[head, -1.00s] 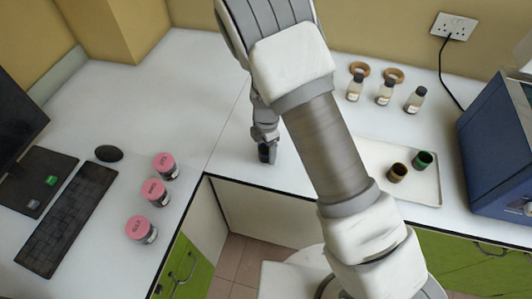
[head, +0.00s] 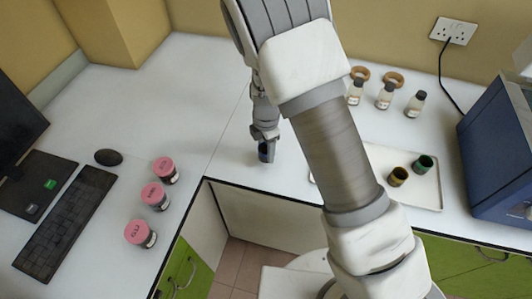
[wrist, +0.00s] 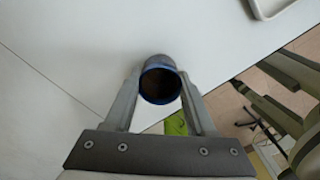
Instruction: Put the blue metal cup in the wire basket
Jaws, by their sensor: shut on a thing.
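The blue metal cup (head: 266,152) is a small dark blue cylinder near the inner corner of the white counter. My gripper (head: 265,139) points down over it, with its fingers on either side of the cup. In the wrist view my gripper (wrist: 162,100) is shut on the cup (wrist: 160,82), whose blue rim and dark inside face the camera. The cup looks upright. I cannot tell for sure whether its base is off the counter. No wire basket shows in these views.
A white tray (head: 425,195) with a brown cup (head: 398,176) and a green cup (head: 423,164) lies to the right, partly behind my arm. Several small bottles (head: 385,96) and cork rings stand behind it. Pink-lidded jars (head: 154,195) stand at left. The counter's back left is clear.

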